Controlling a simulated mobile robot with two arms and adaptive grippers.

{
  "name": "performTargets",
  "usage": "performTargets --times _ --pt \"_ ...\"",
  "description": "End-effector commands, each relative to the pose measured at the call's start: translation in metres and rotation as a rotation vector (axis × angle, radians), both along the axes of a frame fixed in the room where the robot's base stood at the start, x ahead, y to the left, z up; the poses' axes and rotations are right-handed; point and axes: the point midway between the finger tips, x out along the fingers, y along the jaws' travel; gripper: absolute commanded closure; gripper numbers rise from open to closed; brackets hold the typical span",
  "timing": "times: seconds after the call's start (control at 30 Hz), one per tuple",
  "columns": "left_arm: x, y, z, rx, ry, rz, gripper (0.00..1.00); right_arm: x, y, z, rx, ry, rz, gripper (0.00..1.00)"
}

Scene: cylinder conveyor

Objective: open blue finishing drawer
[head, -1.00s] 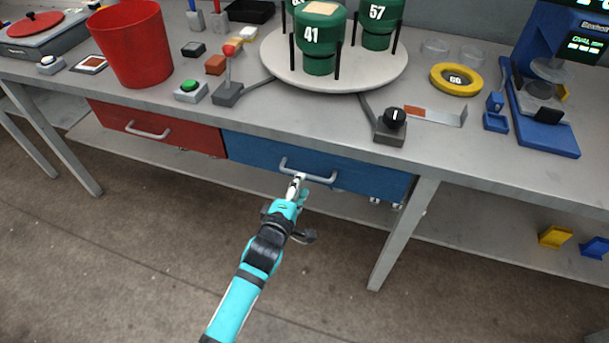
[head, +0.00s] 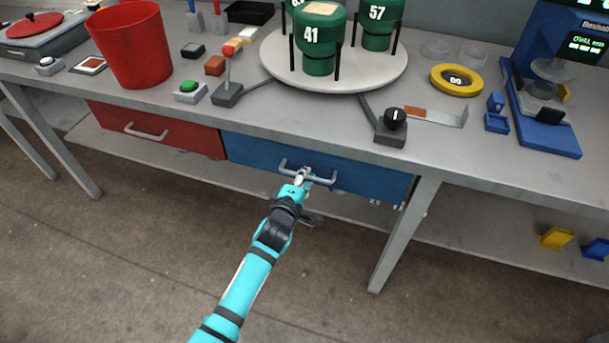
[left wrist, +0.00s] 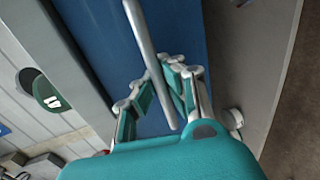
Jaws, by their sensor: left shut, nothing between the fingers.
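The blue drawer (head: 260,158) is under the workbench, its front close under the tabletop edge and looking closed. Its grey bar handle (head: 325,181) runs across the front. My left gripper (head: 303,176) is at the middle of this handle, shut, with nothing held. In the left wrist view the handle bar (left wrist: 146,45) crosses the picture close to the fingertips (left wrist: 168,68), with the blue drawer front (left wrist: 95,35) behind. I cannot tell whether the fingers touch the bar. My right gripper is in neither view.
A red drawer (head: 190,137) sits left of the blue one. A table leg (head: 403,235) stands to the right and a lower shelf (head: 475,242) runs behind. The benchtop holds a red bin (head: 130,45), a turntable (head: 270,62) and a dial box (head: 390,133). Floor in front is clear.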

Motion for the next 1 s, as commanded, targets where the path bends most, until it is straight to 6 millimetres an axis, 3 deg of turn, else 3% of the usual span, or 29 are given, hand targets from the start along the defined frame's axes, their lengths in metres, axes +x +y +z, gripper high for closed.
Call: performTargets --times 0.67,0.87,1.0 --pt "-0.008 0.003 0.001 0.0 0.002 0.001 1.0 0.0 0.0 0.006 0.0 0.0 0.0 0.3" --pt "-0.039 0.012 0.003 -0.001 0.007 0.002 1.0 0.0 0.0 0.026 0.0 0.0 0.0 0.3" --pt "-0.072 0.023 0.004 0.001 0.008 0.002 1.0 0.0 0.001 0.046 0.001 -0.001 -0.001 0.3"
